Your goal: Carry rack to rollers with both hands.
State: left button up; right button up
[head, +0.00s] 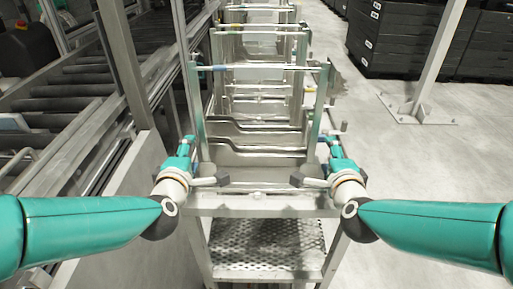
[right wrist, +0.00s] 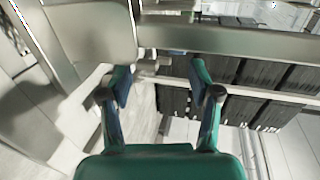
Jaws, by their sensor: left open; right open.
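A grey metal rack (head: 260,158) with tall side posts and a crossbar stands in the middle of the head view, on a metal stand with a perforated lower shelf. My left gripper (head: 187,143) is at the rack's left side, and my right gripper (head: 329,143) is at its right side, both low beside the posts. In the right wrist view my right gripper (right wrist: 161,80) is open, with a thin pale bar showing between its fingers. I cannot tell whether either gripper touches the rack. The rollers (head: 70,90) lie in a conveyor at the left.
More metal frames stand behind the rack in a row. A grey post (head: 122,65) and a side panel (head: 118,215) stand between the conveyor and the stand. Stacked black crates (head: 400,40) and a bolted pole (head: 437,60) are at the right.

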pick_arm(q)
jog(key=shift+x, duration=0.8)
pick_arm(e)
jog(key=shift+x, duration=0.8)
pick_arm(q)
jog(key=shift+w+d+f, duration=0.1)
jog(key=shift+w+d, duration=0.05)
jog(key=shift+w, duration=0.1)
pick_arm(e)
jog(key=shift+w+a+f, duration=0.1)
jog(key=shift+w+a, duration=0.05)
jog(key=shift+w, duration=0.1)
pick_arm(q)
jog(key=shift+d, duration=0.4)
pick_arm(e)
jog(key=shift+a, duration=0.4)
pick_arm(q)
jog(key=shift+s+d, duration=0.15)
jog(key=shift+d, duration=0.05)
pick_arm(e)
jog(key=shift+s+a, duration=0.15)
jog(key=shift+a, duration=0.05)
pick_arm(q)
jog(key=shift+d, duration=0.1)
pick_arm(e)
jog(key=shift+a, duration=0.1)
